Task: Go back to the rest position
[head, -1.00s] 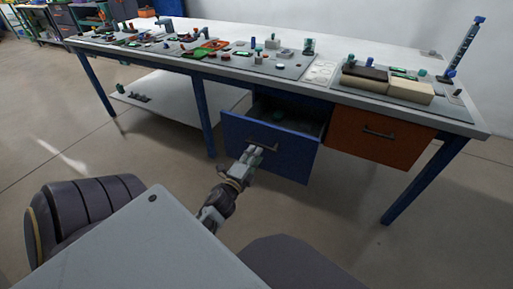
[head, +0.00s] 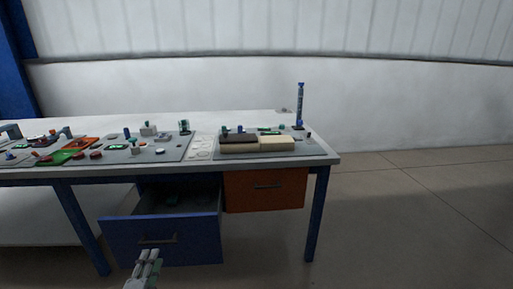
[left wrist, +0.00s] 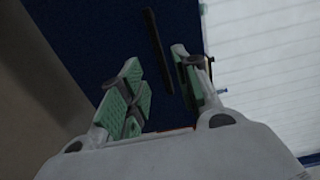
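My left gripper (head: 150,254) is at the bottom of the head view, in front of the blue drawer (head: 190,243). In the left wrist view my left gripper (left wrist: 162,88) shows its green-padded fingers apart with nothing between them. The drawer's dark handle (left wrist: 158,48) lies beyond the fingertips, and the blue drawer front (left wrist: 100,35) fills the upper middle there. The drawer stands pulled out, with a small green thing (head: 172,200) inside. My right gripper is not in view.
The workbench (head: 325,159) carries panels with knobs, buttons and two blocks. An orange drawer (head: 285,190) beside the blue one is shut. The floor (head: 410,220) to the right is clear.

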